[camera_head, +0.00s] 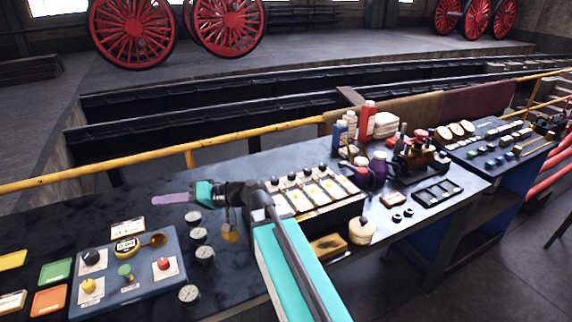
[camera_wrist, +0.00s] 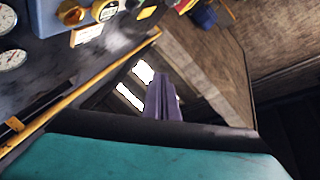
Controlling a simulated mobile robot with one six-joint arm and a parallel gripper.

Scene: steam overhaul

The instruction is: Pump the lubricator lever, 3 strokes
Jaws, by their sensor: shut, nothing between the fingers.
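I cannot tell for sure which part is the lubricator lever. A dark box with several white plates and black knobs (camera_head: 314,187) stands on the bench right of my gripper. A blue panel (camera_head: 142,291) at the left carries coloured knobs and a brass round part (camera_head: 157,239); the panel's edge also shows at the top left of the wrist view (camera_wrist: 48,20). My gripper (camera_head: 168,199) has purple fingers, shut and empty, pointing left above the bench behind the blue panel. The fingers (camera_wrist: 163,97) show together in the wrist view, touching no lever.
Several round gauges (camera_head: 198,234) lie between the blue panel and my arm. A yellow rail (camera_head: 240,135) runs behind the bench. Bottles, a red can (camera_head: 366,120) and a brown machine (camera_head: 418,155) crowd the right. Bare bench lies around the fingers.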

